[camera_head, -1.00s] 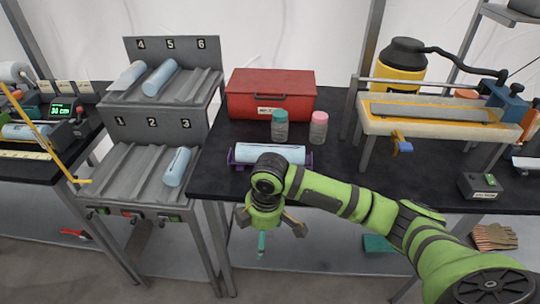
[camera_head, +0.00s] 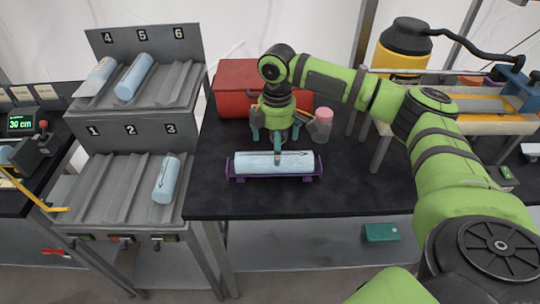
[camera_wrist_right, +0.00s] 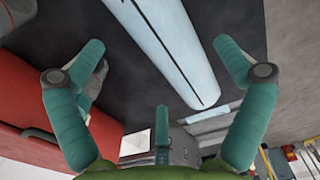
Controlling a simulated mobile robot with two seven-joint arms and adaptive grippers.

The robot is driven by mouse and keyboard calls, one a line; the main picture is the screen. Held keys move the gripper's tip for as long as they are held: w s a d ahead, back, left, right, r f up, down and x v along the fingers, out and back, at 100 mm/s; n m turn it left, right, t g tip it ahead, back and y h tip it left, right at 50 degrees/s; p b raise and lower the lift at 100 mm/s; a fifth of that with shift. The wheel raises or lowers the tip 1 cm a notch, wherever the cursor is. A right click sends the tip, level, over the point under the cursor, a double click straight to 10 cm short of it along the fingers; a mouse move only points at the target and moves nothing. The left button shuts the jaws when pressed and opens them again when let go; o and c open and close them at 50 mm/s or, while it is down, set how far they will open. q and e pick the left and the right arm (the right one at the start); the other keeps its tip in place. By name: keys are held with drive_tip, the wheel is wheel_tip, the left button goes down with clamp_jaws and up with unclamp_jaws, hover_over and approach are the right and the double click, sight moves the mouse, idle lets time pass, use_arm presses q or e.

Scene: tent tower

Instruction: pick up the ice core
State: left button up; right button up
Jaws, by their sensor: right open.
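A pale blue ice core (camera_head: 274,163) with a dark line along it lies level in a purple cradle (camera_head: 232,170) on the black table. In the right wrist view the ice core (camera_wrist_right: 165,45) runs diagonally, ahead of the gripper and between the two side fingers. My right gripper (camera_head: 276,140) points down over the table, just above and at the back edge of the core. Its teal fingers (camera_wrist_right: 160,60) are spread and empty. I see no contact with the core. My left gripper is not in view.
A red box (camera_head: 235,85) and a pink-lidded jar (camera_head: 323,116) stand close behind the gripper. A grey numbered rack (camera_head: 110,165) at left holds more cores, one in slot 3 (camera_head: 166,180). The table in front and right of the cradle is clear.

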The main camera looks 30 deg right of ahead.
drive_tip(key=f, duration=0.2)
drive_tip(key=f+p, duration=0.1)
drive_tip(key=shift+a+f, duration=0.25)
drive_tip(key=shift+f, duration=0.1)
drive_tip(key=shift+w+f, duration=0.1)
drive_tip(key=shift+f, duration=0.65)
drive_tip(key=shift+c, duration=1.2)
drive_tip(key=c, duration=1.3)
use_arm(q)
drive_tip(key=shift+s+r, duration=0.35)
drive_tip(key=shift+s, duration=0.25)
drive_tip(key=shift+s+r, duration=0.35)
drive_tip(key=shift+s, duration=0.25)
use_arm(e)
drive_tip(key=shift+r, duration=0.15)
